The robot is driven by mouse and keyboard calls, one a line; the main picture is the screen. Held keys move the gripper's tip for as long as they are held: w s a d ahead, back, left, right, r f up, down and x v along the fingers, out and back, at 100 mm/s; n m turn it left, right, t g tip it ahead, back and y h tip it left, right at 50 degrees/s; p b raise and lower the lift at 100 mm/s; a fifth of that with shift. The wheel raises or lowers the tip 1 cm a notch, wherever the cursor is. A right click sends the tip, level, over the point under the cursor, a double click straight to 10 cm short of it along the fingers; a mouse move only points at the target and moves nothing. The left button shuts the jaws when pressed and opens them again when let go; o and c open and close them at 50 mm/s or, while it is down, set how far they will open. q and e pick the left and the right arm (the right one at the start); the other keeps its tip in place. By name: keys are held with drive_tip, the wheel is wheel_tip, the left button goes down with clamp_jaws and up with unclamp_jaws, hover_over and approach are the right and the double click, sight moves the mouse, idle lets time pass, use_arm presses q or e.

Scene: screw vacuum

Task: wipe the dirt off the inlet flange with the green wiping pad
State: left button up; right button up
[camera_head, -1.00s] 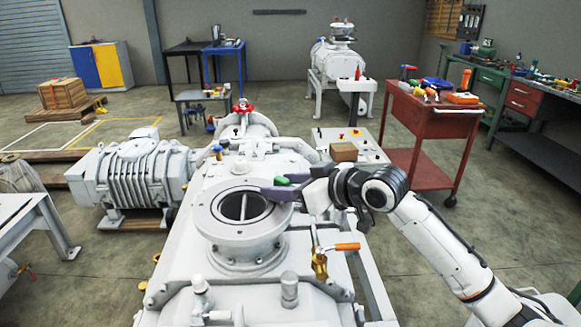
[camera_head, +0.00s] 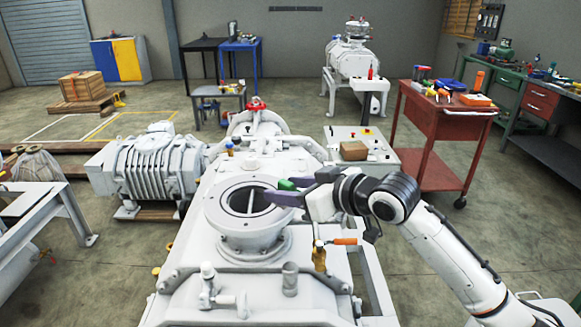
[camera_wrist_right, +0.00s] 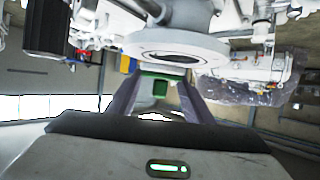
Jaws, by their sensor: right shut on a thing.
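The inlet flange (camera_head: 220,211) is a pale grey ring around a dark opening with a bar across it, on top of the white vacuum pump. It also shows in the right wrist view (camera_wrist_right: 205,46). I cannot make out dirt on it. My right gripper (camera_head: 283,194) is at the flange's right side, its purple fingers over or close to the rim. It is shut on the green wiping pad (camera_head: 287,184), which also shows between the fingers in the right wrist view (camera_wrist_right: 160,88). Whether the pad touches the flange cannot be told. My left gripper is out of view.
A brass valve with an orange handle (camera_head: 344,241) stands right of the flange, below my right arm. A brown box (camera_head: 353,151) sits on a panel behind. A grey ribbed machine (camera_head: 150,170) stands left. A red cart (camera_head: 436,125) is at the right.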

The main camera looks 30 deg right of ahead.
drive_tip(key=shift+r, duration=2.7)
drive_tip(key=shift+s+f, duration=0.1)
